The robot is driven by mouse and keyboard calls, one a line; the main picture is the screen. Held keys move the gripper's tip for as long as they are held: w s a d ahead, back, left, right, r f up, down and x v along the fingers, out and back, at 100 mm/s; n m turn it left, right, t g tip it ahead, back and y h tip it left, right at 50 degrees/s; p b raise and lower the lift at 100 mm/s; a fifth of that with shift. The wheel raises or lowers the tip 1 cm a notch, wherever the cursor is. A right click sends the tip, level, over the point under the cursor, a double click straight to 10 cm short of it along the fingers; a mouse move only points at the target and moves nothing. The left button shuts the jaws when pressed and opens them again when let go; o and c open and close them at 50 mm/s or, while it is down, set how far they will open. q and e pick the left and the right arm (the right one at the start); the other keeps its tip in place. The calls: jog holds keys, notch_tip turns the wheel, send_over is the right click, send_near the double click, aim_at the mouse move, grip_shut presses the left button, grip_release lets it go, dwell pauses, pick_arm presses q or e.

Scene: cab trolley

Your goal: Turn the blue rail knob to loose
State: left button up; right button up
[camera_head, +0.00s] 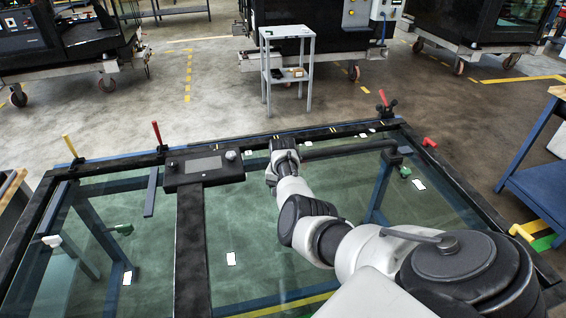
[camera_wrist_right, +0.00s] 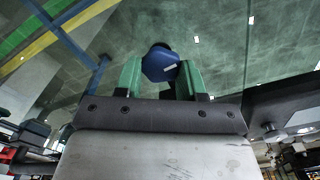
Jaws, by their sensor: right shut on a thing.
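The blue rail knob (camera_wrist_right: 158,64) shows in the right wrist view as a faceted blue knob with a short white mark on its face. The mark lies nearly sideways in that view. My right gripper (camera_wrist_right: 163,76) has its two green fingers on either side of the knob and is shut on it. In the head view my right arm reaches to the far rail (camera_head: 330,130) of the black frame, and its wrist (camera_head: 284,160) hides the knob. My left gripper is not in view.
A black control box (camera_head: 203,167) sits on the frame left of my wrist. Red levers (camera_head: 157,133) and a yellow lever (camera_head: 70,146) stand up along the rail. Glass panels fill the frame. A small grey table (camera_head: 287,32) stands beyond it on open floor.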

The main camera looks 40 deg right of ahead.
jog(key=n+p, duration=0.1)
jog(key=n, duration=0.3)
jog(key=shift+r+n, duration=0.1)
jog(key=shift+n, duration=0.2)
jog(key=shift+w+a+n+p, duration=0.15)
jog(key=shift+n+p, duration=0.55)
jog(key=shift+n, duration=1.6)
jog(key=o, duration=0.9)
jog(key=shift+r+p, duration=1.25)
jog(key=shift+r, duration=4.1)
jog(key=shift+f, duration=0.1)
